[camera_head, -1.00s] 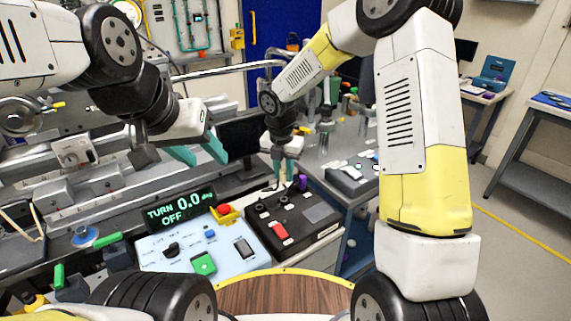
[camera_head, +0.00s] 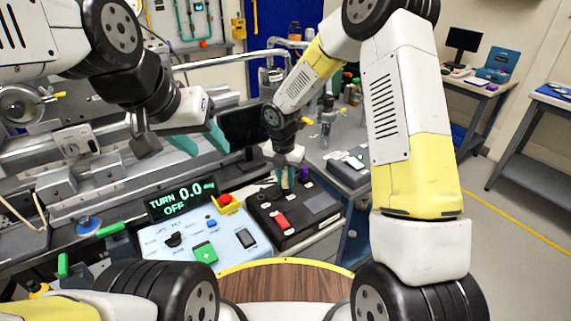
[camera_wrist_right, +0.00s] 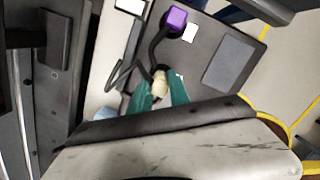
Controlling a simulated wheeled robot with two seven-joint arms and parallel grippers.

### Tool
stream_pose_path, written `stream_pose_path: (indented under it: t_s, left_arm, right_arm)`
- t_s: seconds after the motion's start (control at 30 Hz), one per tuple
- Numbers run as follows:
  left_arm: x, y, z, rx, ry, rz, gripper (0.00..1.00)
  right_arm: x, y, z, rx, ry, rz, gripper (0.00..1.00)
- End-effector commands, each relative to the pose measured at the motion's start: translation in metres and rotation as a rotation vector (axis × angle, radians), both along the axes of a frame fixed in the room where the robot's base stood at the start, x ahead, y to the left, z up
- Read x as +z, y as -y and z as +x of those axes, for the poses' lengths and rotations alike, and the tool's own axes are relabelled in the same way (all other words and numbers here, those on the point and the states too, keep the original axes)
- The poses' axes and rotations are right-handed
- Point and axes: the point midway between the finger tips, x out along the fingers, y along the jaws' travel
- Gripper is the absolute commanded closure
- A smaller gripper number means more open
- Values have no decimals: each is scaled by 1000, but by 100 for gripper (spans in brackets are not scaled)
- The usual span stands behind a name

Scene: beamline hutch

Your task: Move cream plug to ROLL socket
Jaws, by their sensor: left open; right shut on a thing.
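The cream plug (camera_wrist_right: 160,84) is between the teal fingers of my right gripper (camera_wrist_right: 160,80), which is shut on it. In the head view my right gripper (camera_head: 287,184) is low at the back edge of the black socket box (camera_head: 296,222). Whether the plug is in a socket or just above the box is hidden. A purple plug (camera_wrist_right: 176,18) stands on the box beyond it, and it also shows in the head view (camera_head: 304,173). I cannot read which label is the ROLL socket. My left gripper (camera_head: 202,144) is open and empty over the bench.
A pale control panel (camera_head: 225,252) with a red stop button (camera_head: 225,199) and the display (camera_head: 182,200) reading "TURN 0.0 OFF" stands left of the box. Dark cables (camera_wrist_right: 152,48) run near the cream plug. A wooden top (camera_head: 285,283) lies in front.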

Motion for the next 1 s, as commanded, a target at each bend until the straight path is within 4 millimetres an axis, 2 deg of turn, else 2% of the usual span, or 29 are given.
stream_pose_path:
  t_s: [1.0]
  left_arm:
    - [0, 0, 0, 0, 0, 0, 55]
  right_arm:
    - [-9, 0, 0, 0, 0, 1, 100]
